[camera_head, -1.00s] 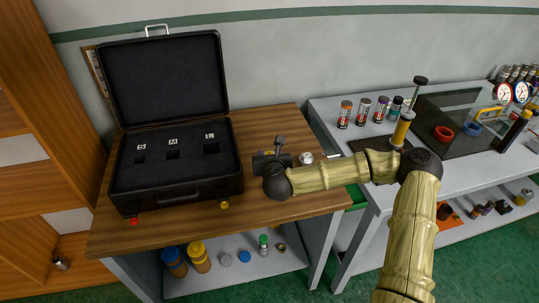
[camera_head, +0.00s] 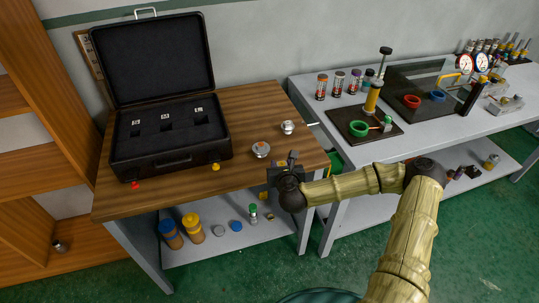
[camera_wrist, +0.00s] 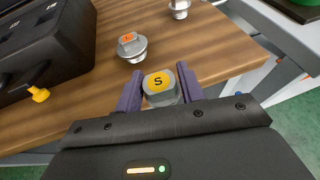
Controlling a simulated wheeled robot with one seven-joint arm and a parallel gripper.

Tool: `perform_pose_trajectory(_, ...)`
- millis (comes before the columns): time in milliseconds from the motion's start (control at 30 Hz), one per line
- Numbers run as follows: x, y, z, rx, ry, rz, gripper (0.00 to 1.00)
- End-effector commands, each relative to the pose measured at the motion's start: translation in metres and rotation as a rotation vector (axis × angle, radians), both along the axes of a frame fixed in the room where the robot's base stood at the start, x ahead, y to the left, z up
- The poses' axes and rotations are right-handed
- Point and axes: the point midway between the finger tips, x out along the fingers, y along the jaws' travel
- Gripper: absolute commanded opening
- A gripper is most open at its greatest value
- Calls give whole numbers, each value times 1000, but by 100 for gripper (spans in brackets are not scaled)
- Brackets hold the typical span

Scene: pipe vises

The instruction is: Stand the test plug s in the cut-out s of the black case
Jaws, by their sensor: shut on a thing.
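The open black case (camera_head: 165,164) stands on the wooden table with its lid up. Its foam has three square cut-outs in a row, growing in size rightward; the small cut-out s (camera_head: 137,134) is leftmost, below a white label, and looks empty. My gripper (camera_wrist: 157,84) is shut on test plug s (camera_wrist: 159,88), a grey plug with a yellow top marked S, between its purple fingers. In the head view my gripper (camera_head: 285,172) is at the table's front right edge, right of the case; the plug is not clearly seen there.
The case has a yellow latch (camera_head: 215,167) and a red latch (camera_head: 135,185) in front. A grey bench (camera_head: 335,145) stands to the right.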

Motion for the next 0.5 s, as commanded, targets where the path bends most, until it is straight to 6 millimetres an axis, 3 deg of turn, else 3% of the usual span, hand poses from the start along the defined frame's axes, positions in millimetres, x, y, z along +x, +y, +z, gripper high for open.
perform_pose_trajectory(233, -29, -45, -34, 0, 6, -37, 15)
perform_pose_trajectory(500, -80, -87, -68, 15, 5, -78, 15)
